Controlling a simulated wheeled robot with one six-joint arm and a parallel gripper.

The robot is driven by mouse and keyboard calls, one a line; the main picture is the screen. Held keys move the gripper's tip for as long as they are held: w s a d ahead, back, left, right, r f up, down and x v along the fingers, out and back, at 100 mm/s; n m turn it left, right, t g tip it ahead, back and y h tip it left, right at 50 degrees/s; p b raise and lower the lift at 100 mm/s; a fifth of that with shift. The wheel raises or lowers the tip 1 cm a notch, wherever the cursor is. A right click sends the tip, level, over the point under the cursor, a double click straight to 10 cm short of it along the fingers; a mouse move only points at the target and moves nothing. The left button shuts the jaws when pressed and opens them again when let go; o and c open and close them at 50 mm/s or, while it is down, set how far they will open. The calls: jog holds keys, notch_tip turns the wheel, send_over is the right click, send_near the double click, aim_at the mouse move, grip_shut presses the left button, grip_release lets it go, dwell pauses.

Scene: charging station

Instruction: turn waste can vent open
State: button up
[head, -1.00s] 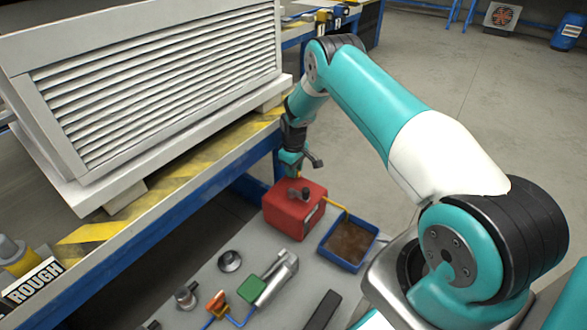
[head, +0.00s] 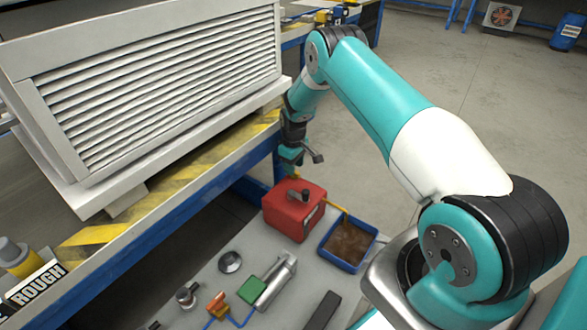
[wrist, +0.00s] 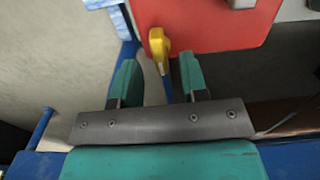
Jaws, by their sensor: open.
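The red waste can (head: 290,212) stands on the grey surface below the bench edge, with a dark fitting on its top. A small yellow vent piece (head: 294,177) shows at the can's far edge, just under my gripper (head: 292,165). In the wrist view the red can (wrist: 215,25) fills the top, and the yellow vent (wrist: 158,45) stands at its left edge. My gripper (wrist: 158,78) is open. Its two teal fingers are on either side of the vent's line, with the vent ahead of the tips and nothing held. Whether the vent is turned is unclear.
A blue tray with brown contents (head: 348,243) sits right of the can. A silver cylinder with a green block (head: 268,285) lies in front. The louvred white unit (head: 160,85) on the blue-edged bench (head: 185,208) rises close on the left.

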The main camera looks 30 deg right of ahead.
notch_tip(320, 180, up, 15)
jog(key=p, duration=0.3)
jog(key=shift+p, duration=0.4)
jog(key=shift+f, duration=0.1)
jog(key=s+a+r+n+y, duration=0.1)
jog(key=s+a+r, duration=0.5)
jog(key=a+r, duration=0.35)
jog(key=s+a+r+y, duration=0.1)
jog(key=s+a+r, duration=0.5)
jog(key=a+r, duration=0.4)
jog(key=s+a+r+n+y, duration=0.1)
jog(key=s+a+r, duration=0.15)
jog(key=s, duration=0.55)
jog(key=s+a+r+p, duration=0.1)
jog(key=s+a+r, duration=0.15)
jog(key=s, duration=0.55)
jog(key=s+a+r+n+y, duration=0.1)
jog(key=s+a+r, duration=0.15)
jog(key=s, duration=0.65)
notch_tip(320, 180, up, 30)
jog(key=p, duration=2.9)
jog(key=shift+w+d+f, duration=0.2)
jog(key=shift+w, duration=0.25)
